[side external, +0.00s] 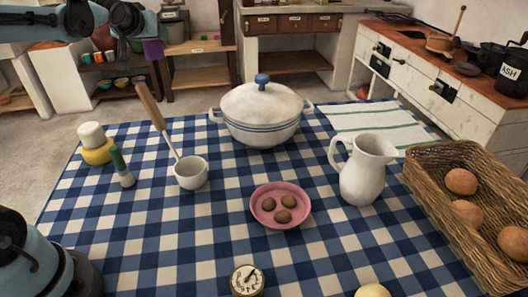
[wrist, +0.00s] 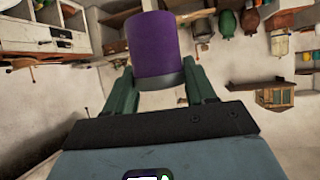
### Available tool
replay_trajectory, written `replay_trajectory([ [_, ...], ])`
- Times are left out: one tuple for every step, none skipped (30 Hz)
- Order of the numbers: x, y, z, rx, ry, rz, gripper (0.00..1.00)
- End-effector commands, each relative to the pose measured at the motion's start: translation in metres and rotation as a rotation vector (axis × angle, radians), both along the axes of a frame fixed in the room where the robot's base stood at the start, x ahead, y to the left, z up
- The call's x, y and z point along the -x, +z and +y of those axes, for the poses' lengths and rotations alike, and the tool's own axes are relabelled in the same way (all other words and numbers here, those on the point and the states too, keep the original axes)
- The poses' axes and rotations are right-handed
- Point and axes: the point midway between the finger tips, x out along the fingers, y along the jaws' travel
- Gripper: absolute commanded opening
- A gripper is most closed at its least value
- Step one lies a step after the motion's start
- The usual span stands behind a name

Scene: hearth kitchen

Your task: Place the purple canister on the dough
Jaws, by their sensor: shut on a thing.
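The purple canister (wrist: 153,42) is between the fingers of my gripper (wrist: 160,84) in the wrist view, with a dark grey band at its near end. In the side external view, the purple canister (side external: 153,49) shows at the upper left below my gripper (side external: 146,36), held up in the air and away from the table's objects. A pale rounded lump (side external: 372,291) is cut off by the bottom edge of the side external view; it may be the dough, but I cannot tell. No dough shows clearly elsewhere.
On the checked cloth stand a lidded white pot (side external: 262,115), a white jug (side external: 363,170), a pink dish (side external: 281,206) with brown lumps, a ladle (side external: 191,173), a yellow jar (side external: 96,147), a green-capped bottle (side external: 121,166) and a dial (side external: 247,280). A bread basket (side external: 440,210) is right.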

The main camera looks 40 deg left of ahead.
Motion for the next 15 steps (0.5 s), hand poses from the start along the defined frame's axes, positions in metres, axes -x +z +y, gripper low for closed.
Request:
replay_trajectory([
  [-0.009, 0.000, -0.018, 0.002, -0.044, 0.000, 0.25],
  [-0.014, 0.000, -0.029, 0.002, -0.069, 0.001, 0.25],
  [-0.021, -0.001, -0.044, 0.002, -0.105, 0.003, 0.25],
  [-0.026, -0.001, -0.057, 0.003, -0.135, 0.003, 0.25],
  [-0.030, -0.001, -0.071, 0.003, -0.166, 0.004, 0.25],
  [-0.036, -0.001, -0.089, 0.003, -0.208, 0.005, 0.25],
  [-0.040, -0.001, -0.104, 0.003, -0.239, 0.005, 0.25],
  [-0.044, -0.001, -0.118, 0.004, -0.271, 0.006, 0.25],
  [-0.048, -0.002, -0.138, 0.004, -0.315, 0.007, 0.25],
  [-0.051, -0.002, -0.152, 0.004, -0.346, 0.008, 0.25],
  [-0.054, -0.002, -0.167, 0.004, -0.378, 0.009, 0.25],
  [-0.056, -0.002, -0.187, 0.005, -0.421, 0.009, 0.25],
  [-0.057, -0.002, -0.201, 0.004, -0.453, 0.009, 0.25],
  [-0.058, -0.002, -0.216, 0.004, -0.485, 0.010, 0.25],
  [-0.059, -0.002, -0.236, 0.005, -0.527, 0.010, 0.25],
])
